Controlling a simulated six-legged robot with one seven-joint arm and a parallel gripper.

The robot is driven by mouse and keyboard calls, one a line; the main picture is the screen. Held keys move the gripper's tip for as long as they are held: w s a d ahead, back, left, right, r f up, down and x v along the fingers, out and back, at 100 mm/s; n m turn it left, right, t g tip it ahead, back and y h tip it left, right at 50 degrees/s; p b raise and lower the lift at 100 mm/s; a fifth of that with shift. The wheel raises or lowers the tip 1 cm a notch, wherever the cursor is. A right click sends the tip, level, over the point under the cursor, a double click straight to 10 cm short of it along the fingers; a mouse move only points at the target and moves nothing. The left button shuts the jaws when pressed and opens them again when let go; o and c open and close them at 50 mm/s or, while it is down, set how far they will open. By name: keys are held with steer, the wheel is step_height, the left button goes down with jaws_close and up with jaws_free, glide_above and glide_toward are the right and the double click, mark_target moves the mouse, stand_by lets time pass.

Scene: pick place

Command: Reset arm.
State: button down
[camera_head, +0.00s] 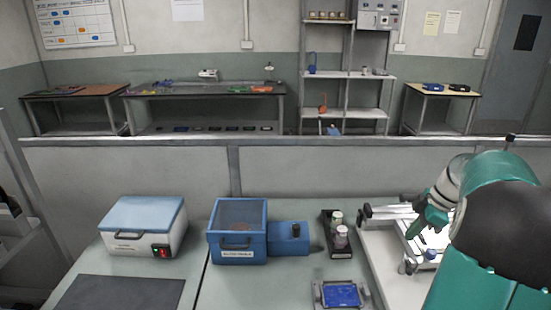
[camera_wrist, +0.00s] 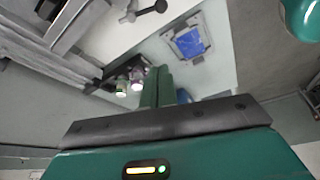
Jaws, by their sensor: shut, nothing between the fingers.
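My teal arm comes in from the right side of the head view. My gripper (camera_head: 418,230) hangs over the white apparatus (camera_head: 380,262) at the right of the bench. In the wrist view the teal fingers of my gripper (camera_wrist: 160,78) are together, with nothing between them. A black rack with small vials (camera_head: 341,238) stands left of the gripper; it also shows beyond the fingers in the wrist view (camera_wrist: 128,80). A framed blue plate (camera_head: 341,295) lies at the front of the bench and shows in the wrist view (camera_wrist: 189,42).
A blue box (camera_head: 238,232) with a clear lid and a white box with a blue lid (camera_head: 144,228) stand to the left. A dark mat (camera_head: 118,292) lies in front. A low partition (camera_head: 150,172) runs behind the bench. Side tables and shelves (camera_head: 347,75) stand farther back.

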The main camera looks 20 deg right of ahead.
steer(key=shift+a, duration=0.1)
steer(key=w+a+r+m+h, duration=0.1)
steer(key=a+r+m, duration=0.15)
steer(key=a, duration=0.95)
steer(key=w+a+r+m+h, duration=0.15)
steer(key=a+r, duration=0.25)
steer(key=a, duration=0.7)
steer(key=s+a+m+t, duration=0.1)
steer(key=s+a+m, duration=0.1)
steer(key=s+a, duration=0.3)
steer(key=s+a+m+t, duration=0.2)
steer(key=s+a, duration=0.3)
steer(key=a, duration=0.6)
steer(key=shift+s+a+f+m, duration=0.15)
steer(key=shift+s+f+m, duration=0.25)
steer(key=shift+m, duration=0.2)
steer(key=c, duration=1.8)
jaws_free()
steer(key=shift+s+a+f+h, duration=0.1)
steer(key=shift+s+a+h, duration=0.05)
steer(key=shift+a+h, duration=0.1)
steer(key=shift+c, duration=0.2)
steer(key=o, duration=0.5)
steer(key=shift+o, duration=0.2)
steer(key=shift+d, duration=0.1)
